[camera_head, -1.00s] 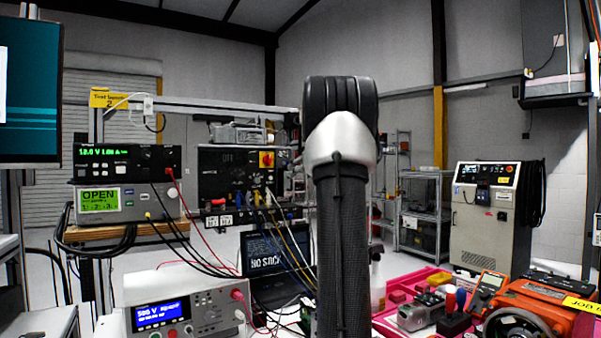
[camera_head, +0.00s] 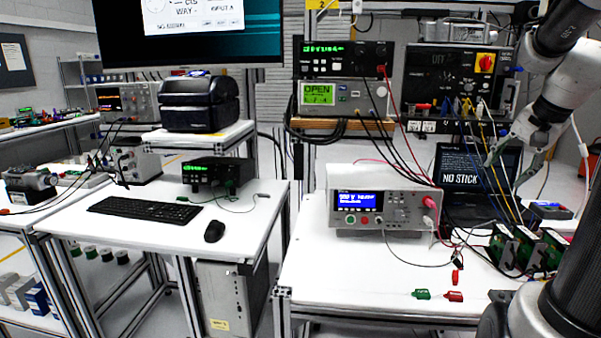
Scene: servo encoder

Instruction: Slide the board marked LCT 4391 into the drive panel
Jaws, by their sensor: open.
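Several green circuit boards with black parts (camera_head: 528,248) stand in a row at the right of the white bench. Their markings are too small to read, so I cannot tell which is LCT 4391. A black panel (camera_head: 440,82) with a red and yellow rotary switch stands behind the bench; I cannot tell for sure that it is the drive panel. My gripper (camera_head: 506,172) hangs at the right, in front of the laptop and below the black panel in the picture. Its fingers are apart, and I see nothing held between them. It is clear of the boards.
Cables hang before the panel. The bench's front left is clear. A keyboard desk (camera_head: 160,235) stands left.

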